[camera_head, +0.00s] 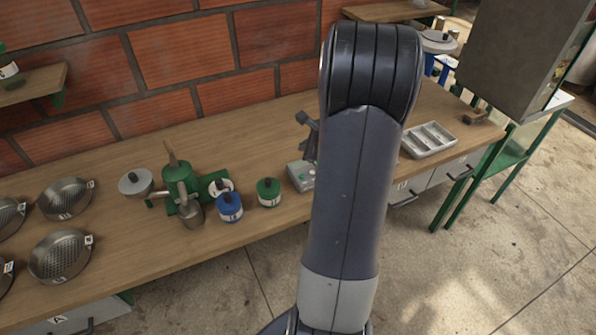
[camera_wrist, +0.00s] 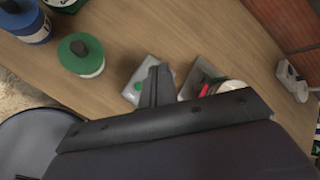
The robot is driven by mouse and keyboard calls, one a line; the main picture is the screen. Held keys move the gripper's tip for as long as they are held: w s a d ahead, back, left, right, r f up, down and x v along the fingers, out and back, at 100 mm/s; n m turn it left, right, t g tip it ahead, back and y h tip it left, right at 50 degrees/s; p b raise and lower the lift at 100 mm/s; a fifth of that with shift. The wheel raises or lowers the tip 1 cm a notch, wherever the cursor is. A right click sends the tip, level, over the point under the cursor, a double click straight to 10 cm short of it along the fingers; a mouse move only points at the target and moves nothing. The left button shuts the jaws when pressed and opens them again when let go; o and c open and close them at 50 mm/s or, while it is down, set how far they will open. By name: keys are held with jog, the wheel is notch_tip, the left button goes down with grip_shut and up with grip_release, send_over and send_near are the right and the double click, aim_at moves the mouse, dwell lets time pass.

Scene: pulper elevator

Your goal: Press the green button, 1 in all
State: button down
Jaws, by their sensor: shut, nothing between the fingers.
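The green button (camera_wrist: 138,86) shows as a small green disc on a light grey box (camera_wrist: 131,95) in the wrist view. The same box (camera_head: 298,178) stands on the wooden bench in the head view, partly hidden by my arm. My gripper (camera_wrist: 157,80) is shut and empty, its dark fingers just right of the button in the wrist view. I cannot tell how far the fingertips are from the button, and no contact is visible.
A green canister (camera_head: 268,192) and a blue one (camera_head: 229,207) stand left of the box. A green pulper (camera_head: 181,190) and perforated bowls (camera_head: 66,199) are further left. A grey tray (camera_head: 430,140) lies right of my arm. A red-marked grey object (camera_wrist: 200,78) is near the fingers.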

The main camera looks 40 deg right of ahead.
jog(key=shift+f, duration=0.15)
jog(key=b, duration=0.7)
send_over(304, 180)
notch_tip(304, 180, down, 8)
jog(key=shift+d+r, duration=0.15)
jog(key=shift+r, duration=0.05)
jog(key=shift+f+b, duration=0.3)
jog(key=shift+f, duration=0.2)
jog(key=shift+f, duration=0.15)
dwell(1.2)
jog(key=shift+f+b, duration=0.25)
jog(key=shift+b, duration=0.3)
jog(key=shift+f+b, duration=0.45)
jog(key=shift+b, duration=0.05)
dwell(0.4)
jog(key=shift+r, duration=0.2)
jog(key=shift+r+p, duration=0.65)
jog(key=shift+r, duration=0.1)
